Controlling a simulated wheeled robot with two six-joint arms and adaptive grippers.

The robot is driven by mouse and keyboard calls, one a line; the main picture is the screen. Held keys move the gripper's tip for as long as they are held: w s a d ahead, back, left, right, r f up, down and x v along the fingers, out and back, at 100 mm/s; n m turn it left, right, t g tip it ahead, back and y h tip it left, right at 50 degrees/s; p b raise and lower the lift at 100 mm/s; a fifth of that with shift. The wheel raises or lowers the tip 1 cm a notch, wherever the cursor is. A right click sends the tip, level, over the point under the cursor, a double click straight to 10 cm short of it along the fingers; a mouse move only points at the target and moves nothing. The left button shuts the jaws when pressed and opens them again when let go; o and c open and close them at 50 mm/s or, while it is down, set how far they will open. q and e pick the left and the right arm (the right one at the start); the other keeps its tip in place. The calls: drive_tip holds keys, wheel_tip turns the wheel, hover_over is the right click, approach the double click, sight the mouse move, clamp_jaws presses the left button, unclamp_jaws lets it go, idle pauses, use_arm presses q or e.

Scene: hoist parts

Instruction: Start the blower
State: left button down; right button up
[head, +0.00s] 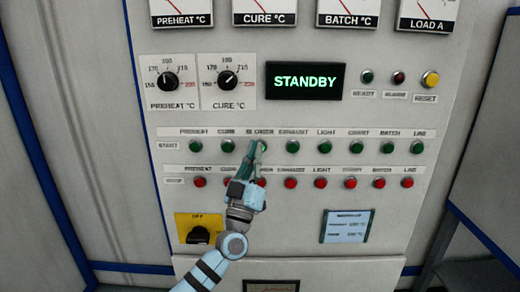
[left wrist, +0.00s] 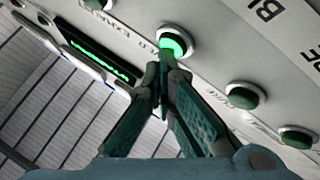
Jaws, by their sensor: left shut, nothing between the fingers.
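The control panel (head: 300,210) has a START row of green buttons above a row of red ones. The green blower start button (head: 263,146) is third from the left, partly covered by my left gripper (head: 257,148). In the left wrist view, a green button (left wrist: 176,42) glows brightly, while the other green buttons beside it are dark. My left gripper (left wrist: 165,66) is shut and empty, with its fingertips at the near edge of the lit button. I cannot tell whether they touch it. The display (head: 305,80) reads STANDBY. My right gripper is not in view.
Neighbouring green buttons, cure (head: 228,146) and exhaust (head: 292,146), sit close on either side. The red buttons lie just below, the third partly behind my gripper. Two knobs (head: 168,80) are above, and a black switch on a yellow plate (head: 199,222) is lower left.

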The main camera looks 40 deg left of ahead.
use_arm(q)
drive_tip(key=shift+s+d+p, duration=0.55)
drive_tip(key=shift+s+p, duration=0.15)
drive_tip(key=shift+p, duration=0.1)
drive_tip(key=s+d+p, duration=0.1)
drive_tip(key=s, duration=0.1)
drive_tip(key=s+d+p, duration=0.2)
idle(0.3)
drive_tip(key=shift+w, duration=0.1)
idle(0.5)
